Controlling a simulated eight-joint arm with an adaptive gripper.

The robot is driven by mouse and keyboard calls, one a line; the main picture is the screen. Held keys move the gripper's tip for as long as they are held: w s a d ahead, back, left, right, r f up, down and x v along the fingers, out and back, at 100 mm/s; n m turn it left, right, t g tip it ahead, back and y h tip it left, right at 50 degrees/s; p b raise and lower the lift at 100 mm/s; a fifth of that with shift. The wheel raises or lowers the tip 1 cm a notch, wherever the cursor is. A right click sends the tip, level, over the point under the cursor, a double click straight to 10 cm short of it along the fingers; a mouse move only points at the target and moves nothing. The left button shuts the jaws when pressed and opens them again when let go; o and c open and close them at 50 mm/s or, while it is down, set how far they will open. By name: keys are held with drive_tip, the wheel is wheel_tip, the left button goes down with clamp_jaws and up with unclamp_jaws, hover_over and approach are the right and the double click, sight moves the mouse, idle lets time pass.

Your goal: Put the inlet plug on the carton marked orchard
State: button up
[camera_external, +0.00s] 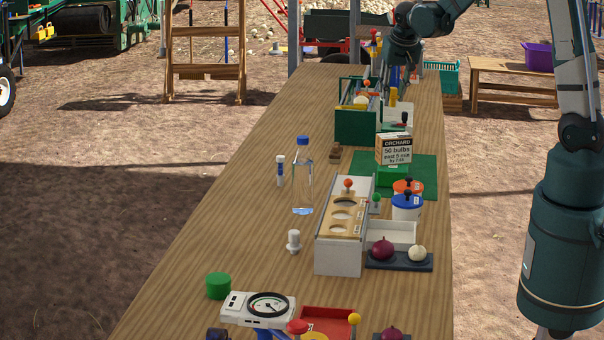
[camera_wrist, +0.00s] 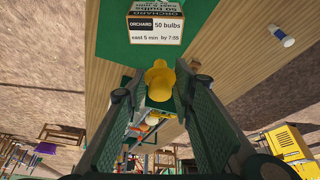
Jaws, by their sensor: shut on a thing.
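My gripper (camera_wrist: 158,85) is shut on a yellow knobbed piece (camera_wrist: 160,77), which looks like the inlet plug. The held piece is apart from the carton.
A green open-topped box (camera_external: 356,128) stands left of my gripper. A clear bottle (camera_external: 303,185) stands left of the carton, and a white rack with round holes (camera_external: 343,225) stands in front. Blue and orange lidded tubs (camera_external: 406,207) sit close to the mat. The table's left side is mostly clear.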

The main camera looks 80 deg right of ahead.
drive_tip(key=shift+s+d+r, duration=0.1)
drive_tip(key=shift+s+r, duration=0.3)
drive_tip(key=shift+s, duration=0.15)
drive_tip(key=shift+f, duration=0.1)
hover_over(384, 137)
drive_tip(key=a, duration=0.2)
drive_tip(key=shift+s+d+f, duration=0.1)
drive_tip(key=shift+s+f, duration=0.05)
drive_tip(key=shift+f, duration=0.8)
drive_tip(key=shift+s+d+f, duration=0.1)
drive_tip(key=shift+f, duration=0.85)
drive_tip(key=shift+s+d+f, duration=0.1)
drive_tip(key=shift+s+f, duration=0.05)
drive_tip(key=shift+f, duration=0.8)
drive_tip(key=shift+f, duration=0.15)
drive_tip(key=shift+f, duration=1.95)
drive_tip(key=shift+f, duration=0.2)
drive_tip(key=o, duration=0.8)
drive_tip(key=shift+c, duration=0.2)
drive_tip(key=shift+r, duration=0.25)
